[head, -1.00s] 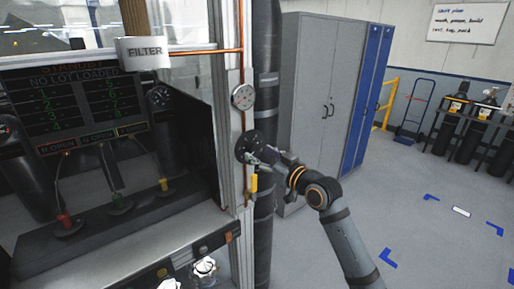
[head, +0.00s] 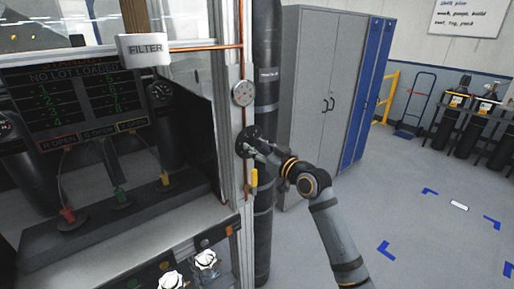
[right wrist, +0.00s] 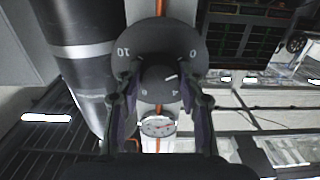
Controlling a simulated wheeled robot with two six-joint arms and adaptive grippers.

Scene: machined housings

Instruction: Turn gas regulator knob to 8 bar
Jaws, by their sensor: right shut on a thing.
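The gas regulator knob (right wrist: 157,80) is a small dark round knob in the middle of a black dial plate (right wrist: 160,38). The plate appears upside down in the right wrist view, with 10, 0 and 4 readable and another figure at lower left unclear. A white mark on the knob points right, between the 0 and the 4. In the head view the dark regulator (head: 244,137) sits on the panel post. My right gripper (head: 257,147) is at its front; in the right wrist view its two fingers (right wrist: 158,88) are shut on the knob's sides. My left gripper is not in view.
A round pressure gauge (head: 243,93) is above the regulator; it also shows in the wrist view (right wrist: 157,126), its reading too small. A yellow handle (head: 253,181) hangs just below. A dark vertical pipe (head: 266,75) and grey cabinet (head: 310,100) stand right. Open floor lies at right.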

